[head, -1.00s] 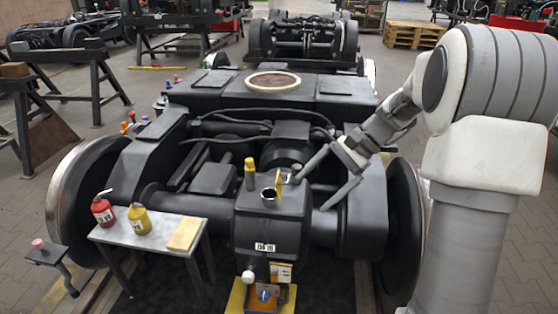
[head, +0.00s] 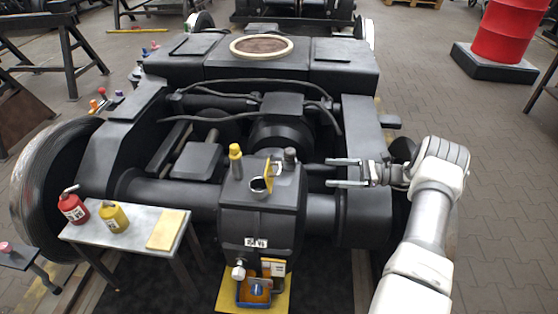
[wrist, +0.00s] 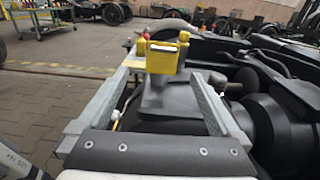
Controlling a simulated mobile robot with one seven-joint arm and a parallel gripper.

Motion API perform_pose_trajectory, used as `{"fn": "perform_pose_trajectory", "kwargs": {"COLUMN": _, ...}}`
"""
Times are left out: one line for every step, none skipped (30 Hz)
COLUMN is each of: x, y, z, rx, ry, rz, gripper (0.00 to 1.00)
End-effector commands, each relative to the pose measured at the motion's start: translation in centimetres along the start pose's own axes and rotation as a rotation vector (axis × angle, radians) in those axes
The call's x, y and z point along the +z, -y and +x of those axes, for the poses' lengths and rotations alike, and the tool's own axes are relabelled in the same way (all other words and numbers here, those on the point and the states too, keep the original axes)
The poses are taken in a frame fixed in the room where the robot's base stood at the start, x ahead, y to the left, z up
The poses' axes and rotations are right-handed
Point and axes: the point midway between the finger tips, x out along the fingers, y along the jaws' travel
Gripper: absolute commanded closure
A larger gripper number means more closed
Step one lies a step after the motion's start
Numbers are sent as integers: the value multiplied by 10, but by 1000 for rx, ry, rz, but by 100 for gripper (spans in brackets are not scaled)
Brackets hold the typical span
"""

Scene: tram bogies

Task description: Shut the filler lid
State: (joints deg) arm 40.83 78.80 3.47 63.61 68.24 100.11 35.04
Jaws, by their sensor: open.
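The yellow filler lid (head: 268,176) stands open, upright at the right edge of the round filler neck (head: 257,187), on top of the black gearbox housing (head: 258,222). My gripper (head: 330,172) is open and empty to the right of the lid, fingers pointing left at it with a clear gap. In the wrist view the lid (wrist: 164,58) appears as a yellow plate ahead, framed between my two finger tips (wrist: 164,76). The filler neck is hidden behind the lid there.
A yellow-topped plug (head: 236,160) stands left of the neck and a dark grey post (head: 290,160) right of the lid. A small table (head: 135,230) at left holds a red can (head: 73,208), a yellow can (head: 114,218) and a yellow pad (head: 166,230).

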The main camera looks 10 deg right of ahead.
Motion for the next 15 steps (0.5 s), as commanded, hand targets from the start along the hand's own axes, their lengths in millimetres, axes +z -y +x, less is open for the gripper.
{"fn": "perform_pose_trajectory", "kwargs": {"x": -6, "y": 0, "z": -3, "rx": -11, "ry": 14, "rz": 8, "gripper": 0}}
{"fn": "perform_pose_trajectory", "kwargs": {"x": -7, "y": 0, "z": -4, "rx": -16, "ry": 20, "rz": 11, "gripper": 0}}
{"fn": "perform_pose_trajectory", "kwargs": {"x": -9, "y": 0, "z": -5, "rx": -20, "ry": 26, "rz": 15, "gripper": 0}}
{"fn": "perform_pose_trajectory", "kwargs": {"x": -9, "y": 0, "z": -4, "rx": -22, "ry": 29, "rz": 17, "gripper": 0}}
{"fn": "perform_pose_trajectory", "kwargs": {"x": -10, "y": 0, "z": -3, "rx": -22, "ry": 31, "rz": 18, "gripper": 0}}
{"fn": "perform_pose_trajectory", "kwargs": {"x": -10, "y": 0, "z": -1, "rx": -22, "ry": 32, "rz": 19, "gripper": 0}}
{"fn": "perform_pose_trajectory", "kwargs": {"x": -10, "y": 0, "z": 2, "rx": -21, "ry": 32, "rz": 18, "gripper": 0}}
{"fn": "perform_pose_trajectory", "kwargs": {"x": -9, "y": 1, "z": 6, "rx": -20, "ry": 31, "rz": 18, "gripper": 0}}
{"fn": "perform_pose_trajectory", "kwargs": {"x": -9, "y": 0, "z": 11, "rx": -19, "ry": 31, "rz": 18, "gripper": 0}}
{"fn": "perform_pose_trajectory", "kwargs": {"x": -9, "y": 0, "z": 16, "rx": -19, "ry": 32, "rz": 19, "gripper": 0}}
{"fn": "perform_pose_trajectory", "kwargs": {"x": -8, "y": 1, "z": 21, "rx": -19, "ry": 32, "rz": 19, "gripper": 0}}
{"fn": "perform_pose_trajectory", "kwargs": {"x": -9, "y": 0, "z": 30, "rx": -18, "ry": 31, "rz": 19, "gripper": 0}}
{"fn": "perform_pose_trajectory", "kwargs": {"x": -9, "y": 1, "z": 36, "rx": -17, "ry": 30, "rz": 18, "gripper": 0}}
{"fn": "perform_pose_trajectory", "kwargs": {"x": -8, "y": 1, "z": 42, "rx": -17, "ry": 31, "rz": 18, "gripper": 0}}
{"fn": "perform_pose_trajectory", "kwargs": {"x": -8, "y": 1, "z": 52, "rx": -17, "ry": 31, "rz": 18, "gripper": 0}}
